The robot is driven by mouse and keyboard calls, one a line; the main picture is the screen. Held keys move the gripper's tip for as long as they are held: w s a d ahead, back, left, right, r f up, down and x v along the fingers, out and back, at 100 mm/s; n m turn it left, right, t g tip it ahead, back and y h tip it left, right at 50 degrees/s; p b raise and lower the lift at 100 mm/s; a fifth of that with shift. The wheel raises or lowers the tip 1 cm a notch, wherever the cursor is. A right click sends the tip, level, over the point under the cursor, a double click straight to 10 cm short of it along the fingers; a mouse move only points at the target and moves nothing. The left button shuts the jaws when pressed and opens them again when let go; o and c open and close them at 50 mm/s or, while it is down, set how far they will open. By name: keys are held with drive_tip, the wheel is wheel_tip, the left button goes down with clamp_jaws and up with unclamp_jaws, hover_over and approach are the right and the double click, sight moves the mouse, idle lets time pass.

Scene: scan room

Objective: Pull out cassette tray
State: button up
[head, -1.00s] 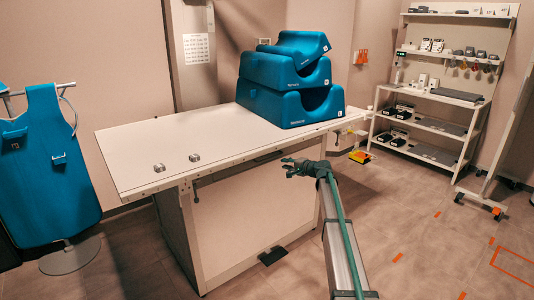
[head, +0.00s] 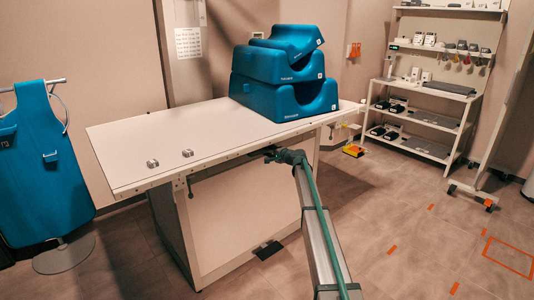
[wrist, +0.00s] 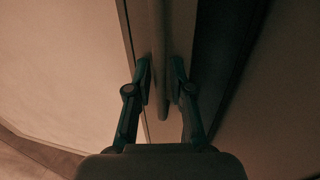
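The cassette tray cannot be made out clearly; what shows is the long front edge (head: 232,158) of the white table, with small handles hanging under it. One dark handle (head: 190,186) is toward the left end. My gripper (head: 272,156) is at the front edge, right of the middle, just under the tabletop. In the wrist view my gripper (wrist: 161,66) has its two dark fingers apart, one on each side of a slim rounded bar (wrist: 161,85). The bar looks like a handle. Narrow gaps seem to remain beside it; contact is hard to tell in the dim light.
Stacked blue cushions (head: 285,75) stand on the right part of the tabletop (head: 160,135). Two small metal blocks lie at its left. A blue apron on a stand (head: 45,165) is at the left, and a shelf rack (head: 425,120) at the back right.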

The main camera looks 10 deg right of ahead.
drive_tip(key=shift+w+a, duration=0.1)
drive_tip(key=shift+w, duration=0.05)
clamp_jaws()
idle(0.4)
